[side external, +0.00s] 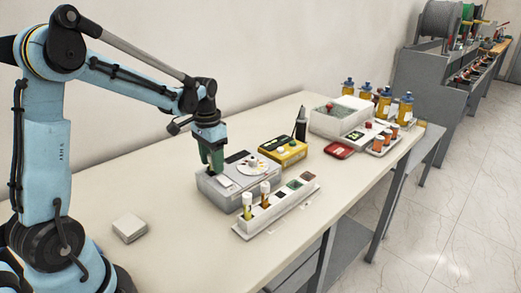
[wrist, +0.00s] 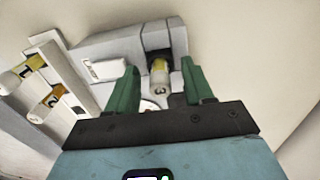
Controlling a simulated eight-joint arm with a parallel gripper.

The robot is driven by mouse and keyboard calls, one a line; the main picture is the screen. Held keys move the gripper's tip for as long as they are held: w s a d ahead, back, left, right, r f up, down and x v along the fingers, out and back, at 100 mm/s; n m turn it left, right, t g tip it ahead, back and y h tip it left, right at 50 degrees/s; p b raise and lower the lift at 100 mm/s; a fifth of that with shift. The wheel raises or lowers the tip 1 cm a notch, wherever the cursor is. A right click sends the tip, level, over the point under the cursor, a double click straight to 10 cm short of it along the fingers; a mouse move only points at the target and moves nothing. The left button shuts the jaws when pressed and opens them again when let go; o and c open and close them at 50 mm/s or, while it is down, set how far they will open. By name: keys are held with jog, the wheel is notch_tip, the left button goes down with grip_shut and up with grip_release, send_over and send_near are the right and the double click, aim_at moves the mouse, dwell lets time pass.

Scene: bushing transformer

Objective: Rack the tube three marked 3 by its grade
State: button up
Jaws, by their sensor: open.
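Tube three, pale with a yellow part and a "3" on its end (wrist: 160,88), stands in a dark slot of a grey box in the wrist view. My gripper (wrist: 159,68) is open, its green fingers on either side of the tube with gaps showing. In the side view my gripper (side external: 212,160) is over the left end of the grey box (side external: 228,190) and hides the tube. The white rack (side external: 278,212) stands in front of the box. It holds a yellow tube (side external: 247,205) and an orange tube (side external: 265,193); their wrist-view labels look like 1 (wrist: 26,72) and 2 (wrist: 53,99).
Coloured squares mark the rack's right part, including a green one (side external: 294,184). A dial (side external: 250,166) sits on the grey box.

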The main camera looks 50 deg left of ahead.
grip_shut()
jog(key=shift+r, duration=0.15)
dwell(0.4)
